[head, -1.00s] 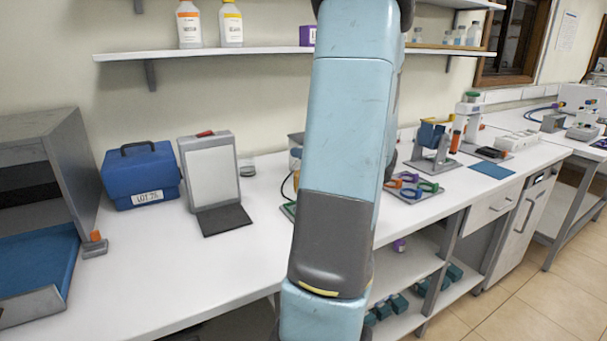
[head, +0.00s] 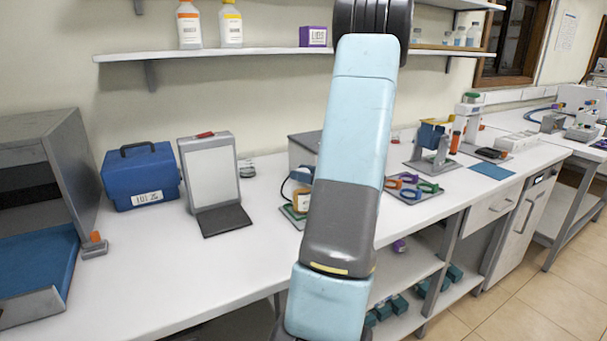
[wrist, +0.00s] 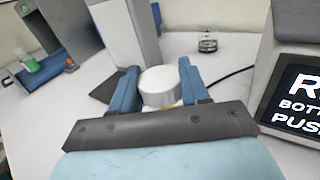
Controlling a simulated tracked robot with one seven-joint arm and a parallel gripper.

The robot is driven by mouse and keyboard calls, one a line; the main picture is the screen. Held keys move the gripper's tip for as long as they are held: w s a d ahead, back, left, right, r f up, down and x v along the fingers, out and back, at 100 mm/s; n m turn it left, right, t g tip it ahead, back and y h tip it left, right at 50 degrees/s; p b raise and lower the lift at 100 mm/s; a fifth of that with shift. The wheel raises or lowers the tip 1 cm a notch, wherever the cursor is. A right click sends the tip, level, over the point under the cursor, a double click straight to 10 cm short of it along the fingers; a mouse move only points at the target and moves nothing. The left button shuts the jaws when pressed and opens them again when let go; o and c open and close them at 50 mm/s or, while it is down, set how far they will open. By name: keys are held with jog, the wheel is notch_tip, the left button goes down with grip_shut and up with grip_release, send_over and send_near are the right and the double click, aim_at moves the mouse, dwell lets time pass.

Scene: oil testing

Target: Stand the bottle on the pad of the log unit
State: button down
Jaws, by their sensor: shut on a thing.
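My gripper (wrist: 158,74) is shut on the bottle (wrist: 160,88). In the wrist view its round white cap shows between the two blue fingers, and its lower body is hidden. In the head view an orange-labelled bottle (head: 302,201), apparently the held one, shows beside my arm over a green-edged plate; I cannot tell whether it touches. The log unit (head: 211,170) is an upright grey frame with a pale panel. Its flat black pad (head: 225,221) lies in front, bare. The wrist view shows the unit (wrist: 126,32) and part of the pad (wrist: 104,90) beyond my gripper.
A box with a dark lettered screen (wrist: 298,98) stands close at the right in the wrist view. A small glass dish (wrist: 207,45) and a black cable lie behind. A blue case (head: 140,178) stands left of the log unit. The bench front is clear.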

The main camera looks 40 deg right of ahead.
jog(key=c, duration=0.5)
grip_release()
jog(key=shift+c, duration=0.2)
jog(key=v, duration=1.2)
jog(key=w+a+r+n+g+y, duration=0.25)
jog(key=a+n+g, duration=0.4)
jog(key=a, duration=0.65)
jog(key=w+a+r+n+g+y, duration=0.1)
jog(key=a+r+n+g, duration=0.2)
jog(key=a+n+g, duration=0.7)
jog(key=s+a+r+n+t+h, duration=0.2)
jog(key=s+a+r+n+h, duration=0.1)
jog(key=a+n, duration=0.5)
jog(key=s+a+r+n+t+h, duration=0.3)
jog(key=s+a+r+n+h, duration=0.1)
jog(key=s+a+n+h, duration=0.2)
jog(key=shift+s+a+n, duration=0.7)
jog(key=shift+a+n, duration=0.25)
